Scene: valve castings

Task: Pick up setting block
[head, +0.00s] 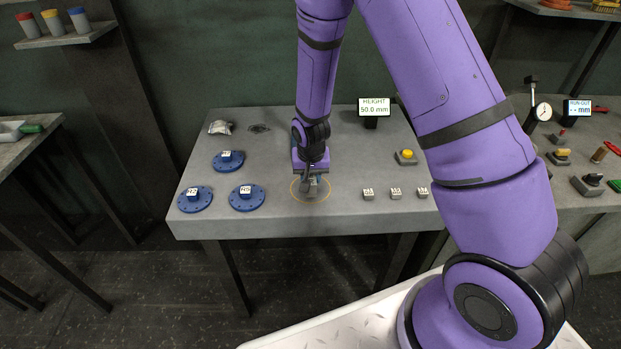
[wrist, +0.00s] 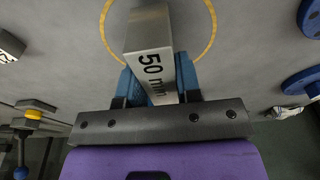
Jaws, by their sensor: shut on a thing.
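The setting block is a grey metal bar marked "50 mm" (wrist: 150,55), seen large in the wrist view. My gripper (wrist: 160,85) is shut on it, with its blue fingers on either side of the block. In the head view my gripper (head: 312,183) is low over the table, inside an orange ring (head: 295,197) marked on the tabletop. The block is mostly hidden there by my gripper. I cannot tell whether it touches the table.
Blue flanges (head: 195,205) stand on the left of the grey table (head: 260,225). Several small metal blocks (head: 396,193) sit right of the ring. A "50.0 mm" height display (head: 374,108) and a yellow button (head: 407,154) stand farther back.

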